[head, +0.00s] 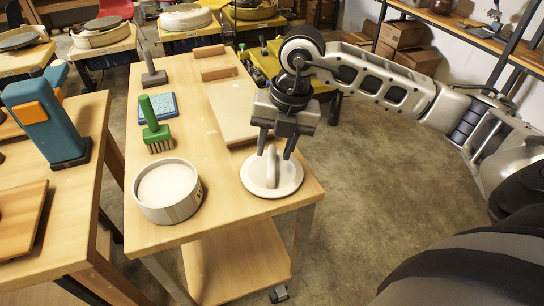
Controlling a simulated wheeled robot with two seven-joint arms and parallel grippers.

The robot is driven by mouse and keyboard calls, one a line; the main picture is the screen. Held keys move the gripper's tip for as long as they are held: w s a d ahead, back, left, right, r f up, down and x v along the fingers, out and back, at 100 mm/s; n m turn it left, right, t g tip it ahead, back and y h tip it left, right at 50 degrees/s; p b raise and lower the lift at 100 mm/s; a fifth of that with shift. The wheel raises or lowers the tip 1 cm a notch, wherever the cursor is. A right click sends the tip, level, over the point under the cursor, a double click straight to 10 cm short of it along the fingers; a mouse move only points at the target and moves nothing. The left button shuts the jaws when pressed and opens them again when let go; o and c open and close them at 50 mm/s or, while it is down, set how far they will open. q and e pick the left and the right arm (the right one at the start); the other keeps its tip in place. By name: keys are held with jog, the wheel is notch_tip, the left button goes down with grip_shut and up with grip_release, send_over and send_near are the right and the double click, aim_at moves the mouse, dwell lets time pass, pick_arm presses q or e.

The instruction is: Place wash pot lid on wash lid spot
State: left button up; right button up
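A round white lid (258,184) with an upright handle lies flat near the front right corner of the wooden cart top. My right gripper (275,154) points down over it, with one finger on either side of the top of the handle. The fingers are apart, and I see no clear contact with the handle. A round grey pot (170,206) with a white inside or white contents stands to the left of the lid, with no lid on it. I cannot make out a marked lid spot. My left gripper is not in view.
On the cart (222,232) are a green brush (155,128), a blue sponge-like pad (160,107), a dark-based tool (154,76) and a pale board (232,112). A table with a teal device (48,122) stands at left. Open floor lies to the right.

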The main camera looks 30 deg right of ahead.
notch_tip(320, 180, up, 8)
jog(key=s+d, duration=0.1)
jog(key=shift+d+f, duration=0.1)
jog(key=shift+f, duration=0.05)
dwell(0.5)
